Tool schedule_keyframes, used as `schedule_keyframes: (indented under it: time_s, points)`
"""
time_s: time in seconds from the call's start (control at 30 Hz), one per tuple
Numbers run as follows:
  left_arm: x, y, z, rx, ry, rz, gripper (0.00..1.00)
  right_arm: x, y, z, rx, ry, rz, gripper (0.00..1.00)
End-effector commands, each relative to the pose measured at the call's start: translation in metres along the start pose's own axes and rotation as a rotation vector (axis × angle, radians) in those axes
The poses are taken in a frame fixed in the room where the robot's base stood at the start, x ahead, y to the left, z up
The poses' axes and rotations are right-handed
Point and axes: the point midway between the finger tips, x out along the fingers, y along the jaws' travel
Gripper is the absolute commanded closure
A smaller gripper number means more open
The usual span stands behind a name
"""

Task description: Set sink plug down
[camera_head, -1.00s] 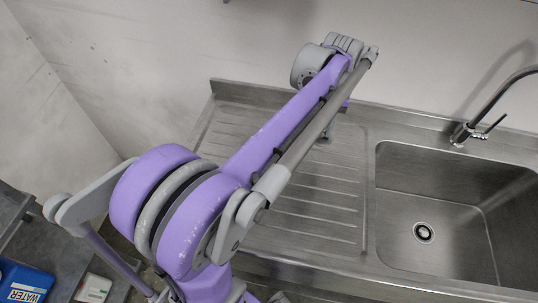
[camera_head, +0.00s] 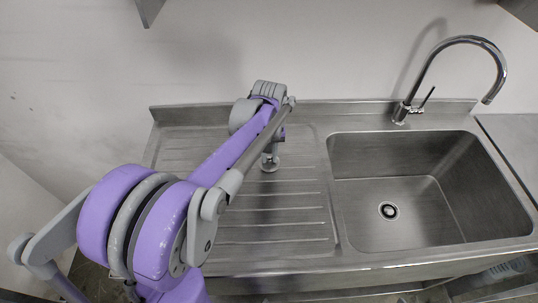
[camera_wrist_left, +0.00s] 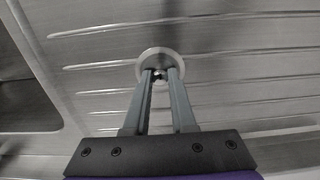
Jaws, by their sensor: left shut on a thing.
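The sink plug (camera_wrist_left: 160,55) is a round metal disc with a small knob, between my left fingertips in the left wrist view. My left gripper (camera_wrist_left: 159,74) is shut on its knob. In the head view the plug (camera_head: 270,167) shows as a small disc under my left gripper (camera_head: 271,158), over the ribbed drainboard (camera_head: 290,215) left of the basin. I cannot tell whether the plug touches the drainboard. My right gripper is not in view.
The steel basin (camera_head: 360,200) with its open drain (camera_head: 388,211) lies right of the drainboard. A tall curved tap (camera_head: 425,75) stands behind it. A raised back edge (camera_head: 345,113) runs along the wall. The ribbed surface around the plug is clear.

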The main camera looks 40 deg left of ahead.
Motion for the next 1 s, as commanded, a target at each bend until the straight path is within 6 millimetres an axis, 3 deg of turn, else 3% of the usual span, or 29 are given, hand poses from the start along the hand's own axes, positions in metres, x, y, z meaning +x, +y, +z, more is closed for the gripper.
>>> schedule_keyframes:
  time_s: [0.3,0.33,0.5,0.8,1.0]
  points:
    - [0.004,0.0,0.0,0.0,0.0,0.0,1.0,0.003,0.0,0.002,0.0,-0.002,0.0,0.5]
    - [0.004,0.0,0.0,0.0,0.0,0.0,0.74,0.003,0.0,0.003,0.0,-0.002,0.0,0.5]
    - [0.003,0.0,0.0,0.0,0.0,0.0,0.46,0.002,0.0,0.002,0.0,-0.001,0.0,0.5]
    - [0.001,0.0,0.0,0.0,0.0,0.0,0.46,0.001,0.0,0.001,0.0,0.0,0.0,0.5]
    - [-0.023,0.0,0.0,0.0,0.0,0.0,0.46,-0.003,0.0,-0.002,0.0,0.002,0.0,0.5]
